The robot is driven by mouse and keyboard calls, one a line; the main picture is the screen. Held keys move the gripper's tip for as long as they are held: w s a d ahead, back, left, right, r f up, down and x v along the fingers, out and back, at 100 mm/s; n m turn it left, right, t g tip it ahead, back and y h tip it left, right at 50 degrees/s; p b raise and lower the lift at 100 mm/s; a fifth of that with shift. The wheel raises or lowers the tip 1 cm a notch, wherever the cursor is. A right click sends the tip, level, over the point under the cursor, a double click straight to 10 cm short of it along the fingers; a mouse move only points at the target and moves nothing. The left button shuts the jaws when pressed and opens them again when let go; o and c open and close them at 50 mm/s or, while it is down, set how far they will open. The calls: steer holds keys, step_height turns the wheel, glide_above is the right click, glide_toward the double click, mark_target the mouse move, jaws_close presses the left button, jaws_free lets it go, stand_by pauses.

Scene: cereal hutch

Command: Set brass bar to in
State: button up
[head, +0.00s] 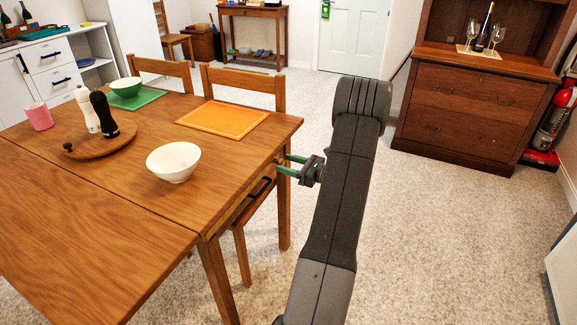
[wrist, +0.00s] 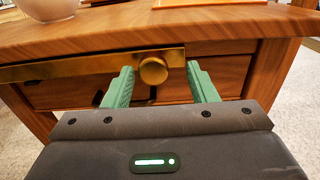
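The brass bar (wrist: 80,68) shows in the wrist view as a flat strip under the table's edge, running from the left to the middle. A round brass knob (wrist: 153,70) is at its right end. My gripper (wrist: 160,68) is open, with one green finger on each side of the knob; I cannot tell whether either finger touches it. In the head view my gripper (head: 284,164) is at the right side of the wooden table (head: 140,210), just below its top. The bar is too small to make out there.
Drawers (wrist: 215,72) lie behind the bar, with a dark handle partly hidden by my gripper. On the table are a white bowl (head: 174,161), an orange board (head: 222,119) and a round tray (head: 100,146). Open carpet (head: 430,240) lies to the right.

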steer(key=shift+s, duration=0.1)
steer(key=p+v, duration=0.1)
steer(key=v, duration=1.2)
steer(key=shift+d, duration=0.4)
steer(key=shift+a, duration=0.1)
steer(key=x, duration=0.9)
steer(key=s+b+x, duration=0.1)
steer(key=x, duration=0.3)
steer(key=shift+w+a, duration=0.2)
steer(key=shift+a, duration=0.3)
